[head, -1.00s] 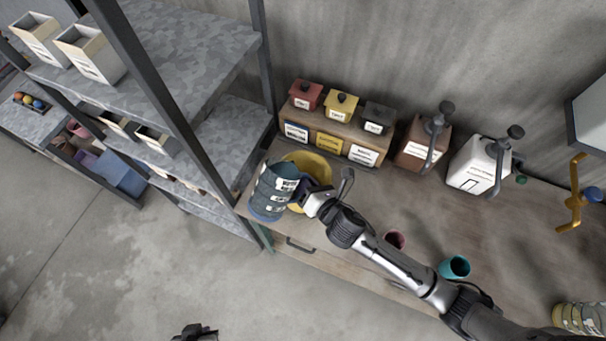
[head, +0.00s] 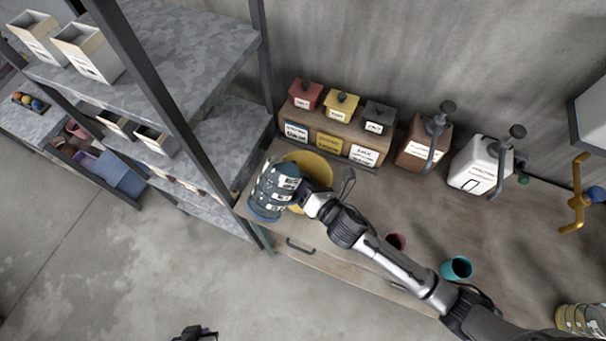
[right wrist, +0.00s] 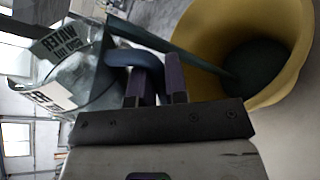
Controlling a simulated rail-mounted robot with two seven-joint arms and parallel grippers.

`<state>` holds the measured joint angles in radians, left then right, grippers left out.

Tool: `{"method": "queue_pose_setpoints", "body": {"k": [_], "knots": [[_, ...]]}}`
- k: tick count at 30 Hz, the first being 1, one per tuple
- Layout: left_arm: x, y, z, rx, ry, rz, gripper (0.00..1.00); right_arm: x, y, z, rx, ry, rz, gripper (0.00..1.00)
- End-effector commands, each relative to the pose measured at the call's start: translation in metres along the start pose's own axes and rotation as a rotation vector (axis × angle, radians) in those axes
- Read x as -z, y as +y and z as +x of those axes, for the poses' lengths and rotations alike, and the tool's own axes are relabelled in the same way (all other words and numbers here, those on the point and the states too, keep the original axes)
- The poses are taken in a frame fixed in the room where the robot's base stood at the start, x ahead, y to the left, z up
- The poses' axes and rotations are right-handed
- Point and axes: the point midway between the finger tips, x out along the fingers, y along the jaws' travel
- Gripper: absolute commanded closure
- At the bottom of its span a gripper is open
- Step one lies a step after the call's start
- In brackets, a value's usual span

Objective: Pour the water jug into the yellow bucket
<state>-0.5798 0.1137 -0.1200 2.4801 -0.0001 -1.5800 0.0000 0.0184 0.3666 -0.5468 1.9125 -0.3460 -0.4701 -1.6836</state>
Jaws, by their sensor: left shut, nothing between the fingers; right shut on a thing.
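The water jug (head: 268,200) is blue-grey with white labels and tilts over beside the yellow bucket (head: 318,168), near the left end of the workbench. My right gripper (head: 306,194) is shut on the jug's handle. In the right wrist view the jug (right wrist: 84,75) lies left of the fingers (right wrist: 155,88), and the bucket (right wrist: 285,50) opens on the right with dark contents in its bottom. A grey-green band runs from the jug to the bucket; I cannot tell if it is water. My left gripper (head: 196,332) is shut and empty at the bottom edge, over the floor.
A wooden rack with small red, yellow and black containers (head: 340,105) stands behind the bucket. A brown dispenser (head: 418,145) and a white one (head: 475,165) stand to its right. A teal cup (head: 456,268) and a pink cup (head: 396,241) are nearer. Metal shelving (head: 190,85) rises at left.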

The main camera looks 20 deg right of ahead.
Motion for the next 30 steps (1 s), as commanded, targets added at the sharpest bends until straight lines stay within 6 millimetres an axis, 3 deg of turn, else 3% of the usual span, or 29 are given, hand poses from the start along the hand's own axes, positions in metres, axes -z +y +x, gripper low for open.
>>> {"method": "queue_pose_setpoints", "body": {"k": [30], "knots": [[-0.004,-0.003,0.011,0.008,-0.002,0.011,1.0,0.009,-0.002,0.001,-0.012,0.031,0.11,1.0]]}}
